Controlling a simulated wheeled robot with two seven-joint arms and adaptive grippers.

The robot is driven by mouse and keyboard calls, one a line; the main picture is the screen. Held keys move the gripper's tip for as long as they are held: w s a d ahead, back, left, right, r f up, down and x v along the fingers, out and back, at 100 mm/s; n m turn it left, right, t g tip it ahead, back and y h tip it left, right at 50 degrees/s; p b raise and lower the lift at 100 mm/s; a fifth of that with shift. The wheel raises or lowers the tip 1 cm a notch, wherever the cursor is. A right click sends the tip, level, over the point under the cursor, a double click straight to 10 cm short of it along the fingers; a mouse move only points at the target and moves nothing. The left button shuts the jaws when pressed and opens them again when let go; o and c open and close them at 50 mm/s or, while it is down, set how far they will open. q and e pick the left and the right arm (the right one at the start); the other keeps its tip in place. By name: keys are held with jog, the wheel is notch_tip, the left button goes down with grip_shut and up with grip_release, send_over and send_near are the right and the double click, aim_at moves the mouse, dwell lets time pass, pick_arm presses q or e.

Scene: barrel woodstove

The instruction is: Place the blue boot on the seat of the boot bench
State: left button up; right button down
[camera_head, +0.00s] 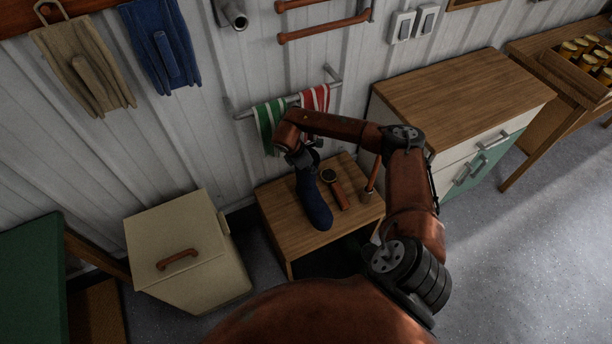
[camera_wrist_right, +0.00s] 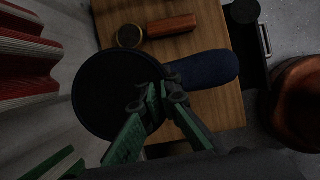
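The blue boot (camera_head: 314,203) is upright over the wooden boot bench (camera_head: 285,225), toe towards me. I cannot tell whether its sole touches the seat. In the right wrist view the boot (camera_wrist_right: 208,70) shows its dark round opening and its foot. My right gripper (camera_head: 303,160) is at the top of the boot. Its green-padded fingers (camera_wrist_right: 164,95) are close together across the rim of the opening, and look closed on the boot wall. My left gripper is not in view.
On the seat, right of the boot, are a round tin (camera_head: 328,176), a reddish brush (camera_head: 339,195) and an upright wooden-handled tool (camera_head: 373,178). A cream box (camera_head: 180,240) stands left, a drawer cabinet (camera_head: 460,95) right. Striped towels (camera_head: 268,118) hang behind on a rail.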

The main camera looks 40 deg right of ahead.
jog(key=shift+w+a+f, duration=0.15)
jog(key=shift+w+f, duration=0.35)
jog(key=shift+f, duration=0.1)
jog(key=shift+w+a+f, duration=0.15)
jog(key=shift+w+f, duration=0.3)
jog(key=shift+f, duration=0.1)
notch_tip(320, 180, down, 3)
jog(key=shift+w+f+b, duration=0.1)
jog(key=shift+b, duration=0.5)
jog(key=c, duration=2.2)
grip_release()
jog(key=shift+o, duration=0.2)
jog(key=s+p+v, duration=0.1)
jog(key=p+v, duration=0.1)
jog(key=v, duration=1)
jog(key=shift+w, duration=0.4)
